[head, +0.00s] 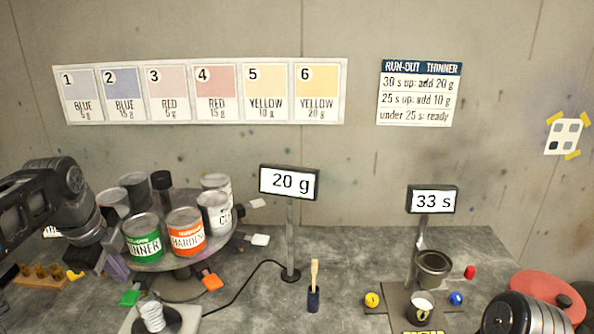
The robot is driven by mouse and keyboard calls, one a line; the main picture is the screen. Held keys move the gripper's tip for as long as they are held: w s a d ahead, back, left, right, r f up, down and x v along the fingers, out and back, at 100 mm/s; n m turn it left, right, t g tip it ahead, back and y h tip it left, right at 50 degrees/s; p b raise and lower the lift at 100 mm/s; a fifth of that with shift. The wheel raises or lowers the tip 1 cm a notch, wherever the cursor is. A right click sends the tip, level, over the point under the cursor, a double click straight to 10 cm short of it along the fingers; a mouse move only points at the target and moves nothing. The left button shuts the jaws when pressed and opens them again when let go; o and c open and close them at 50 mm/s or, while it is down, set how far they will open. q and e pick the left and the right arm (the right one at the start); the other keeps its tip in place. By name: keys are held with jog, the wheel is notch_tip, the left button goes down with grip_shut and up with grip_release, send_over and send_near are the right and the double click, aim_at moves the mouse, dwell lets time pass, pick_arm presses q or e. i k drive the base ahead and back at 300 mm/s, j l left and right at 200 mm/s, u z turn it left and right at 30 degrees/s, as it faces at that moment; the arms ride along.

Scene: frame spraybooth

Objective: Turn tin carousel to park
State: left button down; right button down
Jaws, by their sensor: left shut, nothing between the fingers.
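The tin carousel (150,265) is a round grey turntable at the left of the bench, with several tins on it. The green thinner tin (143,239) and the orange hardener tin (186,234) face the front. A white tin (214,214) with a partly hidden label stands on the right. Coloured tabs, green (130,297), orange (212,282) and white (261,240), stick out around it. My left gripper (114,262) is shut and empty at the carousel's left edge, beside the thinner tin; I cannot tell whether it touches. No park mark is readable. My right gripper is out of view.
A 20 g display (289,182) stands on a post right of the carousel, with a tin (151,314) on a scale in front. A brush (314,287) stands mid-bench. A 33 s display (433,199) and a dark cup (433,266) are farther right. A wooden rack (40,277) lies left.

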aim_at(165, 229)
jog(key=k, duration=1)
